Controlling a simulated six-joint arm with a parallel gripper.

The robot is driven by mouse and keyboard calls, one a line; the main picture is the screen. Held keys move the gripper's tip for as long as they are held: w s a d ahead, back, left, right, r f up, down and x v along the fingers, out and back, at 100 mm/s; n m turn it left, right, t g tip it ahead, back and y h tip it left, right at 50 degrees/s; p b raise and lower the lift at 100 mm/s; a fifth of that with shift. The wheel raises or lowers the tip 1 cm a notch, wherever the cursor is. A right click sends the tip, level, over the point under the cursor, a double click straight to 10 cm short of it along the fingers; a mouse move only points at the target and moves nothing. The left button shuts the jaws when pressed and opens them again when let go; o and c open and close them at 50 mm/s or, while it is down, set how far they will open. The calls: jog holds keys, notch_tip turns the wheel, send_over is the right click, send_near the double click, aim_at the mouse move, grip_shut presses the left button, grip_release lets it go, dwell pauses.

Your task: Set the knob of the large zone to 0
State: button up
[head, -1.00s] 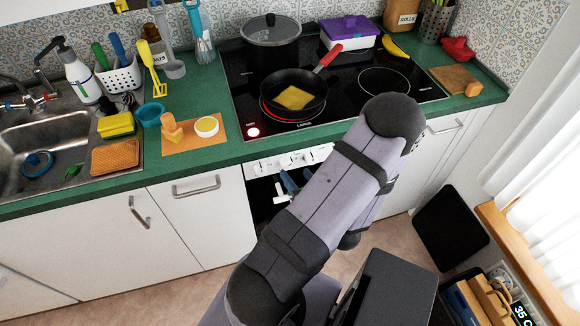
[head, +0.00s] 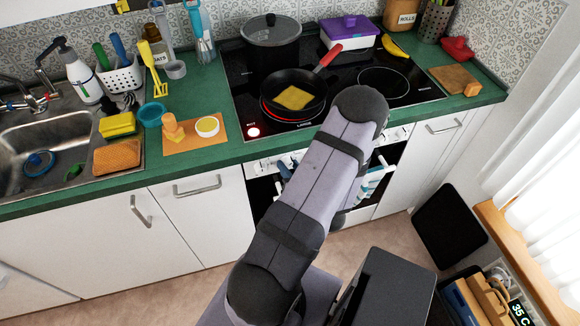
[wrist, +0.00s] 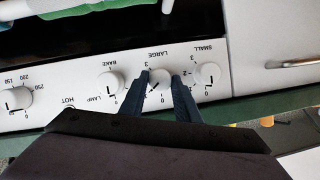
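The large zone knob (wrist: 158,79), white and round, sits under the upside-down label LARGE on the white control panel in the wrist view. Its dark mark points to the lower left, near 1; the 0 is straight below it in the picture. My gripper (wrist: 160,79) has its two dark blue fingers on either side of this knob, with the tips apart. I cannot tell whether they touch it. In the head view the arm hides most of the gripper and this knob.
The small zone knob (wrist: 207,74) is close on the right, and the bake knob (wrist: 110,83) is on the left. Another knob (wrist: 18,98) is farther left. Above on the hob (head: 390,95) stand a frying pan (head: 292,95) and a pot (head: 271,45). Towels (head: 372,182) hang at the oven front.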

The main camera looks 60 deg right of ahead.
jog(key=c, duration=0.4)
jog(key=shift+w+a+f+n+g+h+b, duration=0.1)
jog(key=shift+n+g+h+b, duration=0.5)
jog(key=shift+n, duration=0.5)
jog(key=shift+w+a+r+n+g+h+b, duration=0.1)
jog(key=shift+n+g+h+b, duration=0.5)
jog(key=shift+n, duration=0.5)
jog(key=shift+w+a+f+n+g+h+b, duration=0.1)
jog(key=shift+n+g+h+b, duration=0.3)
jog(key=shift+n+h+b, duration=0.5)
jog(key=shift+n, duration=0.4)
jog(key=o, duration=1.1)
jog(key=shift+c, duration=0.2)
